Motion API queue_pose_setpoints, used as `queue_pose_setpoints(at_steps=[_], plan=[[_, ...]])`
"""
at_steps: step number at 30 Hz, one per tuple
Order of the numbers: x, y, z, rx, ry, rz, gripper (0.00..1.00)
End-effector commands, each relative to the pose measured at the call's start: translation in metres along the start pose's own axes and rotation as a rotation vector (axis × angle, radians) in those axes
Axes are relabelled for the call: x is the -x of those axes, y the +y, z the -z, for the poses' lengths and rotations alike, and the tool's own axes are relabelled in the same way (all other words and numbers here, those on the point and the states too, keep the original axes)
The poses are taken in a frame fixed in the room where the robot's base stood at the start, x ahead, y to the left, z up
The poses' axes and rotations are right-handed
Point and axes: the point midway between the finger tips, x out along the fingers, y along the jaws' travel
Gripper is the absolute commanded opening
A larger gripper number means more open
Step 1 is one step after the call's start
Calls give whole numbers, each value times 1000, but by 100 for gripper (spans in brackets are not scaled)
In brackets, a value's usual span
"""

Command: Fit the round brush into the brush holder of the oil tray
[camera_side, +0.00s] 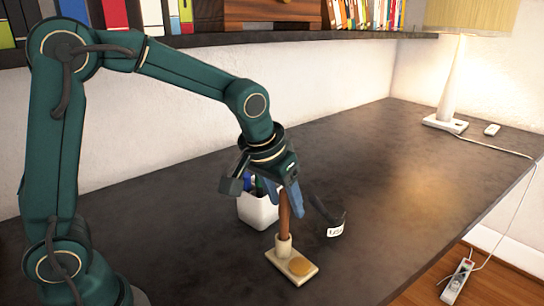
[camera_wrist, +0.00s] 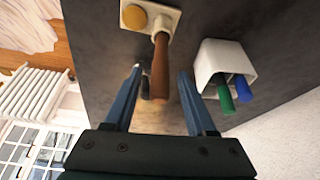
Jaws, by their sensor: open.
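The oil tray (camera_side: 305,265) is a small cream plate with a round yellow-orange pad and a short upright cream holder (camera_side: 284,246). The round brush (camera_side: 284,215) has a brown handle and stands nearly upright with its lower end in the holder; its bristles are not visible. My gripper (camera_side: 285,205) is above the tray at the handle's upper part. In the wrist view, my gripper (camera_wrist: 160,72) is open, its blue fingers spread with the brush handle (camera_wrist: 160,65) showing between them and clear space on both sides. The tray (camera_wrist: 170,18) shows at the top there.
A white cup (camera_side: 258,210) with blue and green pens stands just behind the tray. A dark curved item with a white label (camera_side: 336,231) lies to the right. A lamp (camera_side: 447,90) stands far right. The desk's right half is mostly clear.

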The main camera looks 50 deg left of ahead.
Motion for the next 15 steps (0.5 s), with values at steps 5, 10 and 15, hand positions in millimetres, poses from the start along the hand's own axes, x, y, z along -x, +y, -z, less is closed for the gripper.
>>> queue_pose_setpoints(at_steps=[5, 10, 15], plan=[[26, 0, 2, -1, 8, -2, 56], [64, 0, 2, -1, 10, -2, 56], [96, 1, 1, -1, 8, -2, 56]])
